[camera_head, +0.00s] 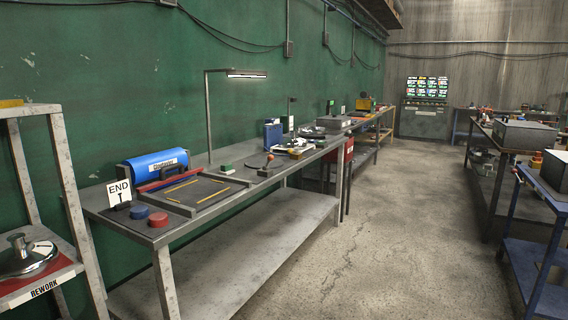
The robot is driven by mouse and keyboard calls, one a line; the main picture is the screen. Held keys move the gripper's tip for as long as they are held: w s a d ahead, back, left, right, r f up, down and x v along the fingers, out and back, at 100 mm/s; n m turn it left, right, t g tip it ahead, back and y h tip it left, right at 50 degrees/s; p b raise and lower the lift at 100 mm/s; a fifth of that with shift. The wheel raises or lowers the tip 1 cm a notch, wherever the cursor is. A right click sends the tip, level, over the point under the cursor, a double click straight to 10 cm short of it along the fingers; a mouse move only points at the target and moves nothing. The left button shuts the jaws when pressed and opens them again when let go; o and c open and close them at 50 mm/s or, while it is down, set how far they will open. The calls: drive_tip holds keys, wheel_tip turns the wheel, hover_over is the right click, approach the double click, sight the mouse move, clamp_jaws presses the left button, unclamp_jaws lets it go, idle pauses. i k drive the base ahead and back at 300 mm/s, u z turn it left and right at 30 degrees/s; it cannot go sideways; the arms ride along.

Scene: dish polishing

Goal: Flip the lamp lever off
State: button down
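A lamp (246,75) on a thin grey post stands at the back of the long grey workbench (240,186). The underside of its head looks bright, as if lit. A small dark piece with a reddish tip (269,160) sits on the bench to the right of the post. It may be the lamp lever, but it is too small to tell, and I cannot make out its position. My gripper and arm are not in view.
A REWORK shelf (66,262) stands at left. The concrete aisle (370,220) is clear; blue-legged benches (535,250) line the right.

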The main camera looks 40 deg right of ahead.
sight(271, 157)
drive_tip(key=u, duration=0.05)
drive_tip(key=i, duration=1)
drive_tip(key=z, duration=0.1)
